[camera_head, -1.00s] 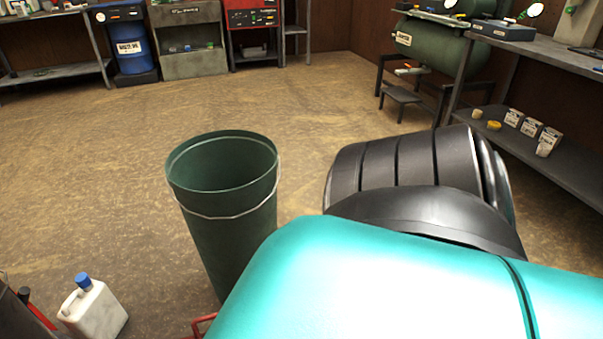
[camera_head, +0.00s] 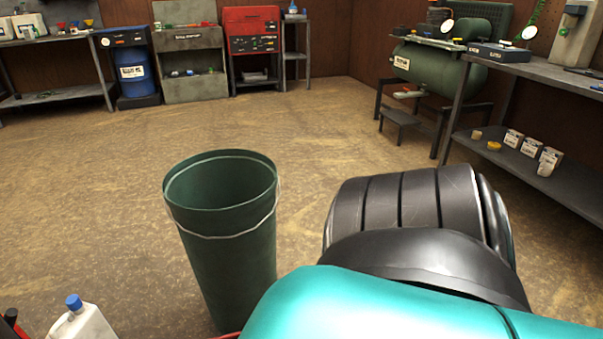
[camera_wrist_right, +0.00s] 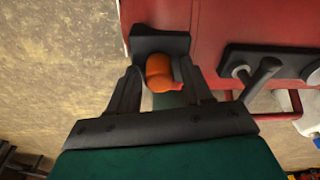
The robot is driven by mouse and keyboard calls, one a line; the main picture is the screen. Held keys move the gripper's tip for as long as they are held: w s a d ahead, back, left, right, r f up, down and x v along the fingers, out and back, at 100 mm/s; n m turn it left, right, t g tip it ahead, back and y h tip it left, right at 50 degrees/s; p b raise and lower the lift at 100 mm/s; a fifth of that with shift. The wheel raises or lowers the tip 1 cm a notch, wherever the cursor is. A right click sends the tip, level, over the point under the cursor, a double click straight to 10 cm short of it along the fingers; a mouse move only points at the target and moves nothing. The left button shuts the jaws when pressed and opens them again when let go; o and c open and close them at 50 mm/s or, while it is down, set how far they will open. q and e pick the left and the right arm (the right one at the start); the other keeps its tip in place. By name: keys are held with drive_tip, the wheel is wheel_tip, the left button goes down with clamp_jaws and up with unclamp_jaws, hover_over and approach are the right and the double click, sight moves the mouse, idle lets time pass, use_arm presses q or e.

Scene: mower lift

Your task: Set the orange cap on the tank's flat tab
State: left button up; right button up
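The orange cap (camera_wrist_right: 159,72) shows in the right wrist view, between the fingers of my right gripper (camera_wrist_right: 162,80). The fingers stand apart on either side of it. I cannot tell whether both touch it. A dark block (camera_wrist_right: 160,42) is just beyond the cap, beside a red surface (camera_wrist_right: 215,35). A small red bit shows at the cap's lower right. I cannot make out the tank's flat tab. My left gripper is in neither view. The head view shows neither gripper nor the cap; a large turquoise rounded body (camera_head: 370,305) fills its lower right.
A green bin (camera_head: 222,235) stands on the floor left of a black ribbed, rounded part (camera_head: 410,210). A white jug with a blue cap (camera_head: 82,322) is at lower left. Shelving (camera_head: 530,160) lines the right. A dark fitting with a rod (camera_wrist_right: 262,72) is right of my right gripper.

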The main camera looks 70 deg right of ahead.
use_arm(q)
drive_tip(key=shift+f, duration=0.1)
use_arm(e)
drive_tip(key=shift+o, duration=0.5)
drive_tip(key=shift+r, duration=0.1)
drive_tip(key=shift+r+p, duration=0.35)
use_arm(q)
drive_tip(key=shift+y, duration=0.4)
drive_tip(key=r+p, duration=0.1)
drive_tip(key=p, duration=0.1)
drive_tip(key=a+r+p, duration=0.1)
drive_tip(key=p, duration=0.1)
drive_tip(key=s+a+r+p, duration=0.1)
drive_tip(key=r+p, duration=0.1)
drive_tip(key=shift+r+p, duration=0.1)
drive_tip(key=shift+p, duration=0.3)
use_arm(e)
wheel_tip(320, 180, up, 11)
drive_tip(key=s+a, duration=0.1)
drive_tip(key=shift+r, duration=0.15)
